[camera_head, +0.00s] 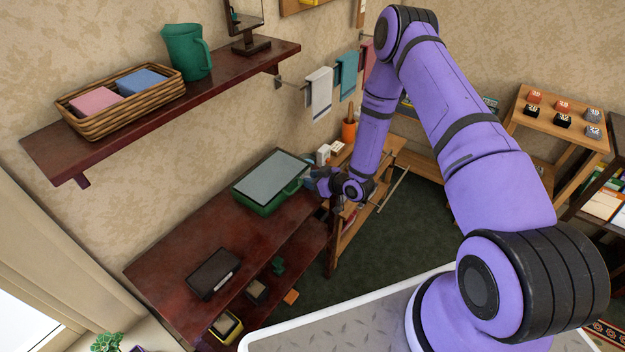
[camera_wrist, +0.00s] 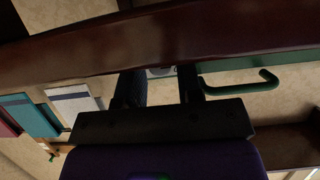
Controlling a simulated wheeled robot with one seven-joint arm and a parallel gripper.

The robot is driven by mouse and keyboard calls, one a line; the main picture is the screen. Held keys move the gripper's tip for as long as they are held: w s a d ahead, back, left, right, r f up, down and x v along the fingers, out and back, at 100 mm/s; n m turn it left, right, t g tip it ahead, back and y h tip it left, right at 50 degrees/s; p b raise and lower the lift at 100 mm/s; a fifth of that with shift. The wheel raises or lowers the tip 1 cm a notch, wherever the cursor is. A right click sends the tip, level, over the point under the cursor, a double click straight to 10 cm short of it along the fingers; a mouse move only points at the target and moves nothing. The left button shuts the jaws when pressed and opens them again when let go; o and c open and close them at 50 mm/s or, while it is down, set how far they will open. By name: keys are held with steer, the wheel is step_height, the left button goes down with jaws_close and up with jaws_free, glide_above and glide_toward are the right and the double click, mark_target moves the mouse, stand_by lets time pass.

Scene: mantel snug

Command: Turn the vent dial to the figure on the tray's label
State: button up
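A green tray (camera_head: 268,207) with a pale grey top lies on the far end of the dark red wooden table. Its green handle (camera_wrist: 268,78) shows in the wrist view, right of my fingers. My gripper (camera_head: 316,183) is at the tray's right end, close to it. In the wrist view its two dark fingers (camera_wrist: 160,76) are apart. A small pale patch with a dark round mark (camera_wrist: 160,72) shows between the fingertips; I cannot tell whether it is the label. Nothing is clearly held. I cannot make out a vent dial or read any figure.
The table (camera_head: 165,265) holds a dark box (camera_head: 213,273). Small white boxes (camera_head: 323,154) stand beyond the tray. A wall shelf (camera_head: 150,120) carries a wicker basket (camera_head: 120,103) and a green jug (camera_head: 186,52). Towels (camera_head: 319,95) hang behind. A wooden rack (camera_head: 545,125) holds several numbered blocks.

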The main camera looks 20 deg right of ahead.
jaws_close()
steer(key=shift+d+m+y, duration=0.15)
steer(key=shift+m+y, duration=0.25)
steer(key=shift+m, duration=0.1)
steer(key=shift+m+g+y, duration=0.3)
steer(key=shift+m, duration=0.2)
jaws_free()
steer(key=v, duration=1)
steer(key=shift+s+d, duration=0.2)
